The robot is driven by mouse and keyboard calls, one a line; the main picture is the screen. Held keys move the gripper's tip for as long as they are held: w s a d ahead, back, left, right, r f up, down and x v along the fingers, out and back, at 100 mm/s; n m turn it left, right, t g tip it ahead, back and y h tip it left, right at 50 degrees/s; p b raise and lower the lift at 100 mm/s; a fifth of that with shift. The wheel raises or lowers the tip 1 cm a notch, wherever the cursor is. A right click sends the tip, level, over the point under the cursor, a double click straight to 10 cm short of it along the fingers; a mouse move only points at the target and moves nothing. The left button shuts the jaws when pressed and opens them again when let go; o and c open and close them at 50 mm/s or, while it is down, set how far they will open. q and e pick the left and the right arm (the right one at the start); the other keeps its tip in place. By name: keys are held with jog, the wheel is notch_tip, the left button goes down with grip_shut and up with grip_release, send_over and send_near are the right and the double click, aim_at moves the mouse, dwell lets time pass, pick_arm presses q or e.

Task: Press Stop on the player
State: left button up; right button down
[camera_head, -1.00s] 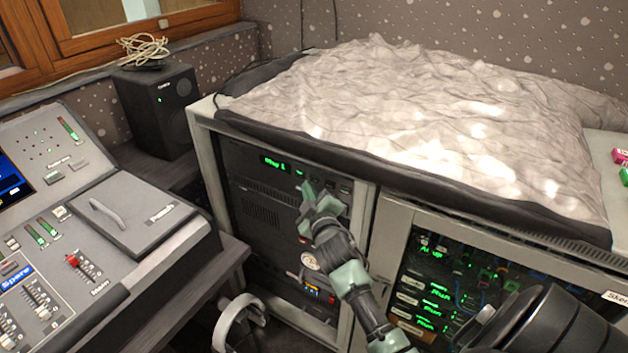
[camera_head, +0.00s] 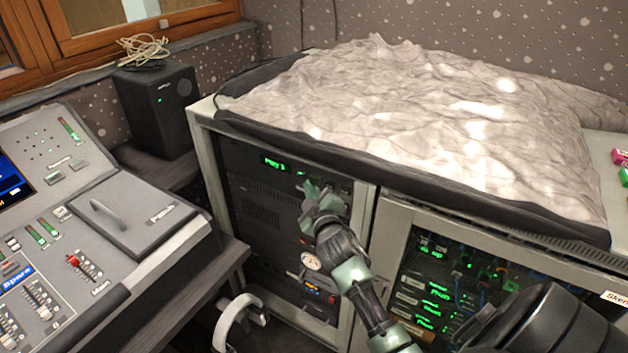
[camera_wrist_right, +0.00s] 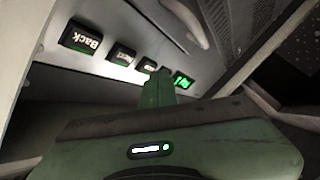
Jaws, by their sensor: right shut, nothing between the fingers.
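The player (camera_head: 240,158) is at the top of the left rack, with a green display (camera_head: 275,163) that appears to read "Play 1". In the right wrist view its buttons run in a row: a Back button (camera_wrist_right: 82,38), two dark buttons with blurred labels (camera_wrist_right: 122,54) (camera_wrist_right: 147,65), and a green-lit button (camera_wrist_right: 183,80). My right gripper (camera_head: 310,192) is shut and empty, its fingertips in front of the player's button side. In the wrist view the fingertips (camera_wrist_right: 159,85) overlap the row between the last dark button and the green-lit one; contact cannot be told. My left gripper is not in view.
A crumpled pale cover (camera_head: 420,110) lies on the cabinet top. A second rack (camera_head: 440,285) with green lights is to the right. A mixing desk (camera_head: 110,285), a speaker (camera_head: 158,105) and headphones (camera_head: 240,315) are to the left.

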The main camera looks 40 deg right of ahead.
jog(key=shift+w+d, duration=0.15)
jog(key=shift+d, duration=0.15)
dwell(0.5)
jog(key=shift+a, duration=0.1)
jog(key=shift+s+a, duration=0.3)
jog(key=shift+a, duration=0.3)
jog(key=shift+s+a+p, duration=0.1)
jog(key=shift+s+a, duration=0.2)
jog(key=shift+a, duration=0.5)
jog(key=shift+s+a+p, duration=0.1)
jog(key=shift+s+a, duration=0.25)
jog(key=shift+a, duration=0.4)
jog(key=shift+s+a+p, duration=0.1)
jog(key=shift+s+a, duration=0.2)
jog(key=shift+a, duration=0.5)
